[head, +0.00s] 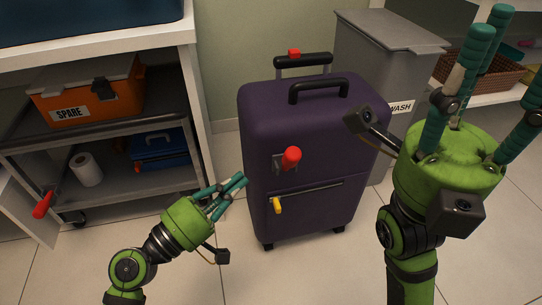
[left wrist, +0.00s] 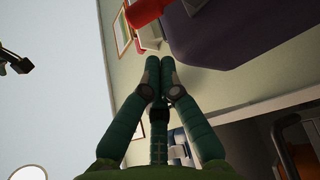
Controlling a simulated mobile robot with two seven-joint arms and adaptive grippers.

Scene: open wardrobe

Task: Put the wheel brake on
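A purple suitcase (head: 300,130) stands upright on the floor in the middle of the head view. A red lever (head: 291,158) on a grey plate and a yellow pull (head: 277,205) are on its front. Its small dark wheels show underneath; which part is the wheel brake I cannot tell. My left gripper (head: 237,184) is just left of the suitcase front, below the red lever, its fingers together and empty. In the left wrist view its fingertips (left wrist: 158,62) meet near the suitcase (left wrist: 235,25) and a red part (left wrist: 148,12). My right gripper (head: 503,45) is open and empty, pointing up.
A dark cart (head: 120,188) at left bears an orange SPARE box (head: 88,92), a blue case (head: 160,150) and a paper roll (head: 86,170). A red handle (head: 42,205) is at its lower left. A grey WASH bin (head: 375,60) stands behind the suitcase. Floor in front is clear.

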